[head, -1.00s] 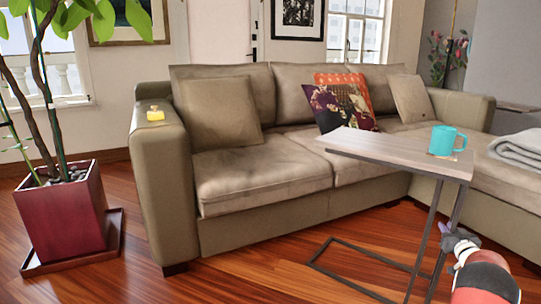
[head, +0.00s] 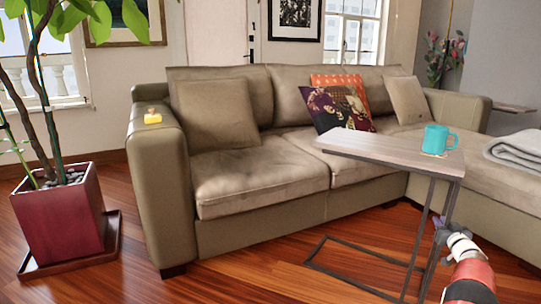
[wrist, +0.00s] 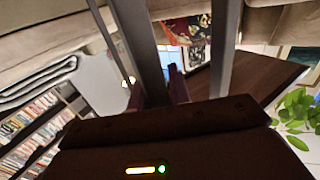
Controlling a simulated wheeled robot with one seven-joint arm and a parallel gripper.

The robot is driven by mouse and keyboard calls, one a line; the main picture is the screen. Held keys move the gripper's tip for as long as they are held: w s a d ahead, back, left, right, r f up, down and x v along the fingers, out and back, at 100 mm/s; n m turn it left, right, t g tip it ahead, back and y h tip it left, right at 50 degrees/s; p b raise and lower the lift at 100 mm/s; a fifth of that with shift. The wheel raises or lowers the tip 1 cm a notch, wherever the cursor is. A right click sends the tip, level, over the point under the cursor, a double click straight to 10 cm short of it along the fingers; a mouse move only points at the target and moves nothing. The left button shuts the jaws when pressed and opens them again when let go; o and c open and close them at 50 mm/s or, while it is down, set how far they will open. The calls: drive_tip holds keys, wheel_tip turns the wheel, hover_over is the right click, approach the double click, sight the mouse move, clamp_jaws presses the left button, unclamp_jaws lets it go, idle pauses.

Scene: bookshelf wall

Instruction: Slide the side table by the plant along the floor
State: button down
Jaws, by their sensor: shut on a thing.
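The side table (head: 395,153) has a light wood top and a thin dark metal frame. It stands upright in front of the sofa, with its top over the seat edge. A turquoise mug (head: 436,139) stands on it. My gripper (head: 441,222) is shut on a table leg below the top, at the right. The potted plant (head: 62,215), in a dark red square pot, stands on a tray at far left.
A beige corner sofa (head: 262,215) lies behind the table, with its chaise at the right holding a folded grey blanket (head: 518,148). Bare wood floor (head: 250,275) is free between table and pot.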

drive_tip(key=shift+w+a+r, duration=0.15)
drive_tip(key=shift+w+a, duration=0.05)
drive_tip(key=shift+w, duration=0.65)
